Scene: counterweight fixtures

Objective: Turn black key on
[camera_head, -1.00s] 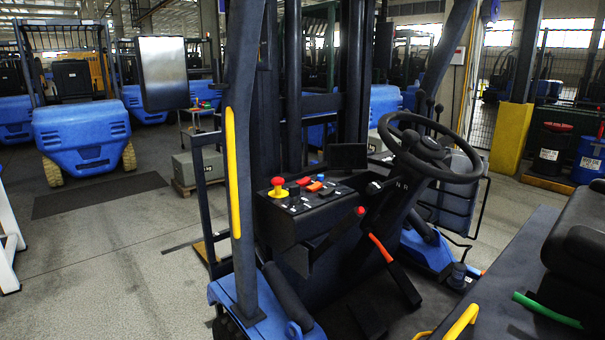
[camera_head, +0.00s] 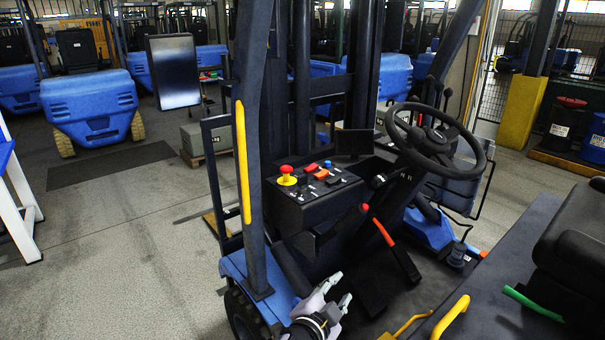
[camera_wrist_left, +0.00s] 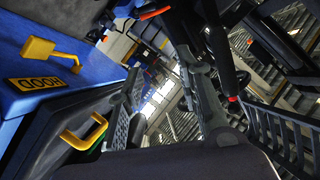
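The black control panel (camera_head: 314,194) of the forklift carries a red mushroom button on a yellow base (camera_head: 287,175), orange-red switches (camera_head: 321,173) and a blue button (camera_head: 328,164). Small dark parts sit between them, but I cannot tell which one is the black key. My left gripper (camera_head: 342,287) is at the bottom centre of the head view, well below the panel and apart from it. Its two fingers are spread, with nothing visible between them. My right gripper is not in view.
A steering wheel (camera_head: 436,147) stands right of the panel. A red-tipped lever (camera_head: 363,208) is in front of the panel. A dark pillar with a yellow handle (camera_head: 242,160) rises at its left. A seat (camera_head: 575,240) is at the right. The wrist view shows a yellow handle (camera_wrist_left: 83,137).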

